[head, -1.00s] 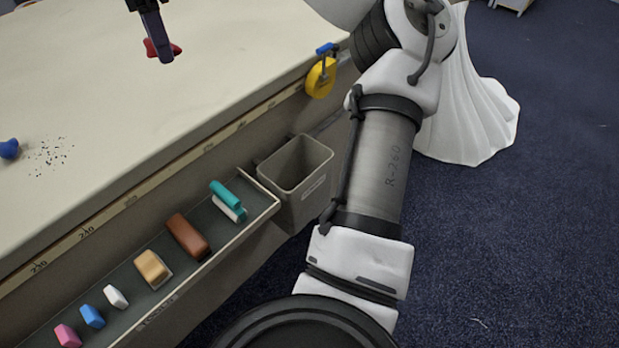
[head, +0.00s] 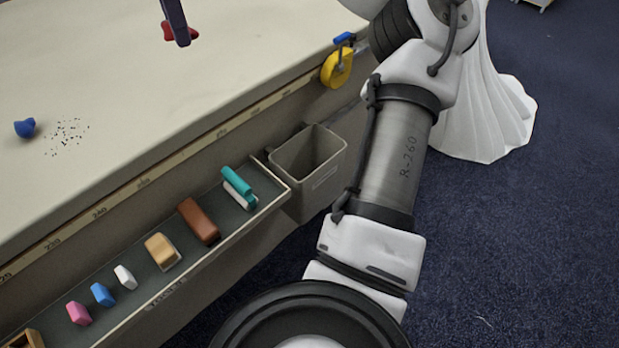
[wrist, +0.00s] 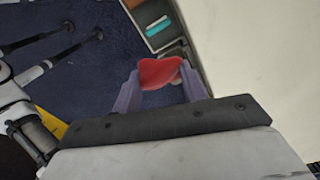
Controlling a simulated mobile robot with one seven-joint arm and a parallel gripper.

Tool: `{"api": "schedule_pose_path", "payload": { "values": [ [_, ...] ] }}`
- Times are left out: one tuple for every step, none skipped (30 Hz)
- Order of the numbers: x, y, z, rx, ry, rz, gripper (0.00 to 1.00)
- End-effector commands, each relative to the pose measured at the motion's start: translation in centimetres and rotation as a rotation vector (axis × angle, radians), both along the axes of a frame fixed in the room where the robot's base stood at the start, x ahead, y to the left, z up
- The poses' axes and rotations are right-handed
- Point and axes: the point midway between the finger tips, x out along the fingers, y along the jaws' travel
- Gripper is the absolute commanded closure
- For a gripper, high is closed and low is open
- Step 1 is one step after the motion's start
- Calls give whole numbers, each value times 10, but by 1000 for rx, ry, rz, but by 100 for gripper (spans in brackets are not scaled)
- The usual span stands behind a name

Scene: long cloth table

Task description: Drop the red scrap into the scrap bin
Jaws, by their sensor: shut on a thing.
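My gripper (head: 176,22) is at the top of the head view, above the table top, shut on the red scrap (head: 168,31). In the wrist view the red scrap (wrist: 160,72) sits between the two fingertips. The grey scrap bin (head: 311,165) hangs on the table's front side, right of the eraser tray. Its mouth is open upward and I see nothing in it, though its floor is dark. The gripper is up and to the left of the bin in the head view, not over it.
A blue scrap (head: 25,128) and dark specks (head: 68,135) lie on the table (head: 110,60). A yellow tape measure (head: 337,68) hangs at the table edge near the bin. A tray (head: 218,212) with several erasers runs along the front. A white draped cloth (head: 497,115) stands right.

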Motion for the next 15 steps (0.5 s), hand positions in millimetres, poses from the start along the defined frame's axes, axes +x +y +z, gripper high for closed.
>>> {"api": "schedule_pose_path", "payload": {
  "values": [
    [3,-2,-2,1,2,-4,79],
    [6,-4,-5,2,3,-7,79],
    [11,-7,-9,4,6,-10,79],
    [16,-10,-13,6,6,-14,79],
    [22,-14,-19,7,8,-20,79],
    [31,-20,-28,10,10,-25,79],
    [38,-25,-35,13,12,-31,79],
    [46,-31,-44,15,13,-35,79],
    [57,-40,-57,18,14,-42,79],
    [65,-48,-67,20,14,-47,79],
    [73,-55,-78,22,14,-49,79],
    [83,-65,-92,24,15,-54,79],
    [90,-73,-103,23,14,-56,79],
    [96,-81,-114,24,14,-58,79],
    [104,-91,-129,23,14,-59,79]
  ]
}}
